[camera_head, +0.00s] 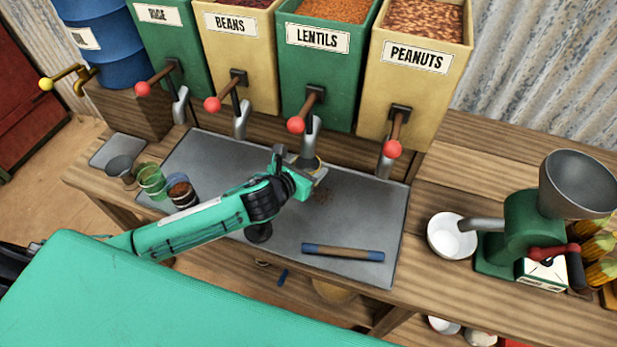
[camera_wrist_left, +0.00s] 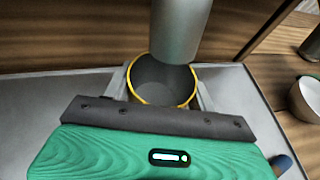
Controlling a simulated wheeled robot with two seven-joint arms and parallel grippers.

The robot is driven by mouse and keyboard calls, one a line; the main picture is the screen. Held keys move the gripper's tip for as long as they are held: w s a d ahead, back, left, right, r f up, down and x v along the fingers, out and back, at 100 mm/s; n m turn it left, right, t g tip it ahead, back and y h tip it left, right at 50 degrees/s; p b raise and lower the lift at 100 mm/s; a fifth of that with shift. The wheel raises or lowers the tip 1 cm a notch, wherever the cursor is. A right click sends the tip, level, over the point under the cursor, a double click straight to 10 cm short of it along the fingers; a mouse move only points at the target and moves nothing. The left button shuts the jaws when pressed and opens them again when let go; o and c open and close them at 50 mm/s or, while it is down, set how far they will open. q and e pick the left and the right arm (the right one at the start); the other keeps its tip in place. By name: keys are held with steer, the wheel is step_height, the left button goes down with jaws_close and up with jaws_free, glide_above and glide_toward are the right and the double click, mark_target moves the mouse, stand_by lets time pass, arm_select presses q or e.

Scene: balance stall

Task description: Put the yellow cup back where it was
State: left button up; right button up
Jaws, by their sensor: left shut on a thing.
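The yellow cup (camera_wrist_left: 160,84) is in the left wrist view, with a yellow rim and a grey inside that looks empty. It stands under the end of a grey spout (camera_wrist_left: 180,28). My left gripper (camera_head: 313,174) is shut on the cup, one finger on each side. In the head view only a bit of yellow rim (camera_head: 317,163) shows below the lentils spout (camera_head: 309,142); the gripper hides the rest. I cannot tell whether the cup touches the metal sheet (camera_head: 350,212). My right gripper is not in view.
A dark cup (camera_head: 120,168), a green cup (camera_head: 151,181) and a filled cup (camera_head: 182,194) stand at left. A white bowl (camera_head: 452,237) and a grinder (camera_head: 520,225) stand at right.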

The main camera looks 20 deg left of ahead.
arm_select(q)
steer(key=f, duration=0.5)
steer(key=shift+s+f, duration=0.2)
steer(key=shift+f, duration=0.05)
steer(key=shift+w+f+p, duration=0.1)
steer(key=shift+w+p, duration=0.1)
steer(key=shift+p, duration=0.2)
steer(key=shift+f, duration=0.15)
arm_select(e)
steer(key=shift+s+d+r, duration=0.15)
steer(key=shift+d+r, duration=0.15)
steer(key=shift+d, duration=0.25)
arm_select(q)
steer(key=shift+f, duration=0.2)
steer(key=o, duration=1.1)
steer(key=shift+r, duration=0.1)
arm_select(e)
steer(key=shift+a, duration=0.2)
